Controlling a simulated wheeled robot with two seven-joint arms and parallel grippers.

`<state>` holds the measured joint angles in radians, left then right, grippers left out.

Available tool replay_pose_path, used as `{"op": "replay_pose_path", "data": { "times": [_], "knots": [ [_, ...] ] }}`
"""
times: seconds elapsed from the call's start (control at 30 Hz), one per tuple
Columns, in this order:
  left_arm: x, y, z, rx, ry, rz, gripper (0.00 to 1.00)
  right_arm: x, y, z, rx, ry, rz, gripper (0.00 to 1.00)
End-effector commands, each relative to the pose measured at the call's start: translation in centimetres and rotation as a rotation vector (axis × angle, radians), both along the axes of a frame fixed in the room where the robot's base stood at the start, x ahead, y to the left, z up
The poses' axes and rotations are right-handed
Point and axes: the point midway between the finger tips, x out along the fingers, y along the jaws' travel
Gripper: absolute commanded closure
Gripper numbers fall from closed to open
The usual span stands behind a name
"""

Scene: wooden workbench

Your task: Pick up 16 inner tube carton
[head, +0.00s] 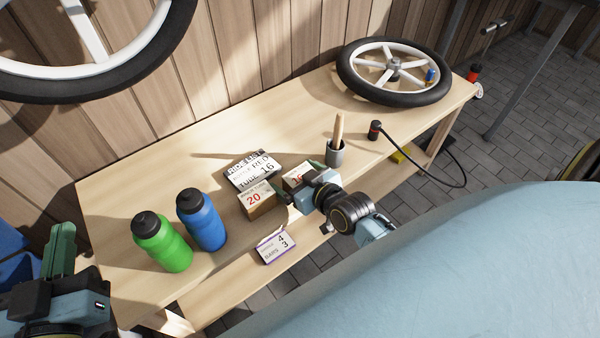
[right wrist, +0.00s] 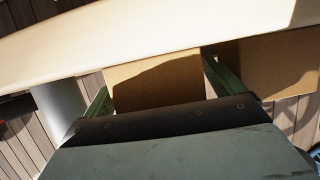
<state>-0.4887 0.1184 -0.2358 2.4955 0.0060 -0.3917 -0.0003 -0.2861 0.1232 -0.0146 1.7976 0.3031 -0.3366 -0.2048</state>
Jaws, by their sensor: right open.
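The 16 inner tube carton (head: 294,176) is a small brown box with a white label. It stands on the bench, partly hidden by my right gripper (head: 301,184). In the right wrist view, a plain cardboard face (right wrist: 155,82) sits between the two green fingers of this open gripper. A narrow gap shows on the finger sides; firm contact cannot be told. The similar 20 carton (head: 257,201) stands just left of the 16 carton, and a cardboard box (right wrist: 268,68) shows beyond the right-hand finger. My left gripper (head: 61,250) is at the far left; its opening is unclear.
A printed card (head: 252,168) lies behind the cartons on the bench (head: 130,190). A grey cup (head: 335,153) with a wooden handle stands to the right. Green (head: 162,243) and blue (head: 202,220) bottles stand left. A small bars box (head: 275,247) is in front. A wheel (head: 350,75) lies at the far right.

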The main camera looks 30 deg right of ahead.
Motion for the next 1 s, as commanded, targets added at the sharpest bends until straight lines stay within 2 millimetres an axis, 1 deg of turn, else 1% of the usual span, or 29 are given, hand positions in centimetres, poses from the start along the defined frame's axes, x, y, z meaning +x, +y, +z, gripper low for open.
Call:
{"op": "replay_pose_path", "data": {
  "times": [0.23,0.27,0.6,0.67,1.0],
  "knots": [
    [0.00,-0.04,0.19,-0.004,-0.009,-0.001,1.00,0.08,0.02,0.01,0.000,0.000,0.000,0.06],
    [-0.01,-0.04,0.19,-0.002,-0.009,-0.001,1.00,0.08,0.02,0.01,0.000,0.000,0.000,0.08],
    [0.00,-0.04,0.15,-0.002,-0.008,-0.001,1.00,0.05,0.02,0.00,0.000,0.000,0.000,0.52],
    [0.00,-0.05,0.14,-0.002,-0.008,-0.001,1.00,0.08,0.02,0.05,0.000,-0.001,0.000,0.58],
    [0.00,0.07,-0.11,0.003,0.010,0.002,1.00,0.07,0.02,0.21,0.000,-0.001,0.000,0.58]
  ]
}}
